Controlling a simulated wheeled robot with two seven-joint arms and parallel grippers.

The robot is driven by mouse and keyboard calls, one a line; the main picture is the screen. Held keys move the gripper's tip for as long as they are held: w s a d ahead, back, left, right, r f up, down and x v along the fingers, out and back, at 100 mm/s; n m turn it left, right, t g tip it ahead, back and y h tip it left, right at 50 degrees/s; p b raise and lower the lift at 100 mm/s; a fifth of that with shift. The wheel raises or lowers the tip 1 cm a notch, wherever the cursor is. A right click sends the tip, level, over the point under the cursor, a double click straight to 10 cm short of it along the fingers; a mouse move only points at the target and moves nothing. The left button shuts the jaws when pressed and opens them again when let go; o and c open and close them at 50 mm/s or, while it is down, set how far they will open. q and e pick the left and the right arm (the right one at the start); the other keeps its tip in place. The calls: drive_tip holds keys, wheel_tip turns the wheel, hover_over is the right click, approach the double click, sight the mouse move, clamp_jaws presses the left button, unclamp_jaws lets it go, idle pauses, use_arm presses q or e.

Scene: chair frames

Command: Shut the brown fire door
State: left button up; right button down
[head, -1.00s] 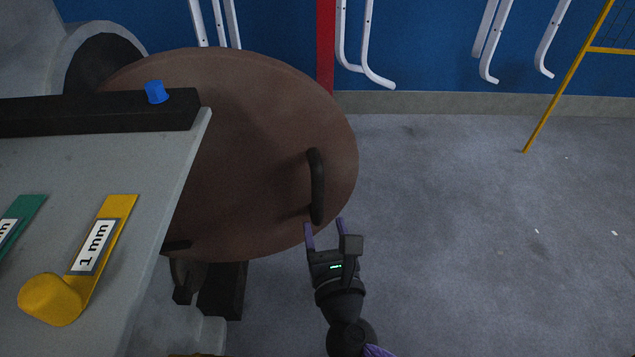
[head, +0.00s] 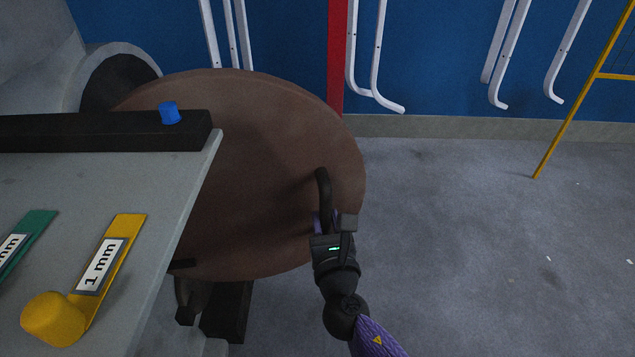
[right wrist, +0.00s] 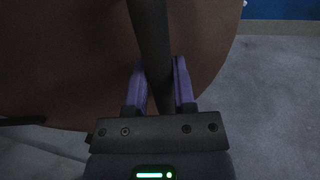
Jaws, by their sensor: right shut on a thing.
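The brown fire door (head: 265,165) is a large round disc standing open beside the grey table, with a dark curved handle (head: 323,185) near its right edge. It also fills the upper left of the right wrist view (right wrist: 65,60). My right gripper (head: 327,222) is at the lower part of the handle. In the right wrist view its purple fingers (right wrist: 162,85) are on both sides of the dark handle bar (right wrist: 152,40), shut on it. The handle's lower end is hidden by the gripper. My left gripper is not in view.
A grey table (head: 140,180) at the left covers part of the door; it carries a yellow gauge (head: 105,265), a green gauge (head: 25,245) and a black bar (head: 90,132) with a blue knob (head: 170,113). Grey floor (head: 470,250) is clear at right. A yellow frame (head: 570,120) stands far right.

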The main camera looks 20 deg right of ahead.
sight(318, 189)
drive_tip(key=w, duration=0.2)
drive_tip(key=w+b, duration=0.1)
drive_tip(key=w, duration=0.2)
drive_tip(key=w+b, duration=0.1)
drive_tip(key=w, duration=0.2)
drive_tip(key=shift+w+d+f, duration=0.15)
drive_tip(key=shift+w+d, duration=0.1)
drive_tip(key=shift+d, duration=0.15)
drive_tip(key=shift+w+d, duration=0.1)
drive_tip(key=shift+w, duration=0.6)
drive_tip(key=shift+c, duration=1.8)
unclamp_jaws()
